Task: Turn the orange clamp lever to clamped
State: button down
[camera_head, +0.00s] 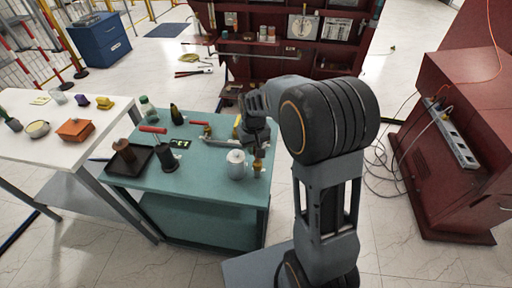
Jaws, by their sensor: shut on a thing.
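My gripper (258,148) is over the right part of the green workbench (200,191), just right of and behind a pale grey lidded pot (236,164). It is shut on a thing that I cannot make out. A small brass-coloured part (257,165) shows directly below the fingers; I cannot tell whether it is held or stands on the bench. I cannot pick out the orange clamp lever for sure; my wrist and arm hide part of the bench there. A metal fixture (216,141) with a yellow upright piece (236,127) lies left of my wrist.
The bench also holds a black tray (131,160), a dark cylinder (167,158), a red-handled tool (152,129) and bottles. A white table (52,107) with an orange box (75,130) adjoins at left. A red cabinet (467,140) stands right; cables lie on the floor.

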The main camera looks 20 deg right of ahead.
jog(key=a+n, duration=0.1)
jog(key=n, duration=0.3)
jog(key=s+n+b, duration=0.1)
jog(key=n, duration=0.2)
jog(key=a+n, duration=0.1)
jog(key=n, duration=0.3)
jog(key=shift+s+a+n, duration=0.3)
jog(key=shift+s+a, duration=0.05)
dwell(0.4)
jog(key=c, duration=1.1)
grip_release()
jog(key=shift+s, duration=0.1)
notch_tip(320, 180, up, 14)
jog(key=shift+f+b, duration=0.1)
jog(key=shift+b, duration=0.2)
